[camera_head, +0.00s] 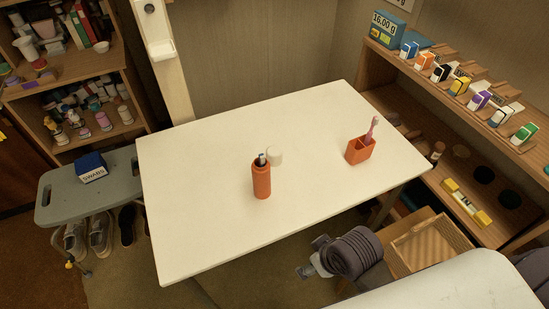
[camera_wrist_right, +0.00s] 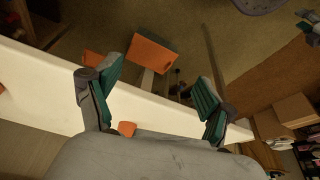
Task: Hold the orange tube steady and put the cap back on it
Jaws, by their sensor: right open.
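The orange tube (camera_head: 261,182) stands upright and open near the middle of the white table, with the tip of a blue and white brush showing at its mouth. A round off-white piece, seemingly the cap (camera_head: 275,156), sits on the table just behind it to the right. It is off the tube. My right gripper (camera_wrist_right: 160,75) shows in the right wrist view, open, with nothing clearly between its teal-padded fingers. Orange pieces show there too, but I cannot tell which is the tube. My left gripper is not clearly seen.
An orange holder (camera_head: 359,152) with a pink brush stands on the right of the white table (camera_head: 200,215). The table is otherwise clear. A grey bench (camera_head: 120,190) with a blue box (camera_head: 91,167) stands left. A wooden shelf (camera_head: 450,105) with small boxes stands right.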

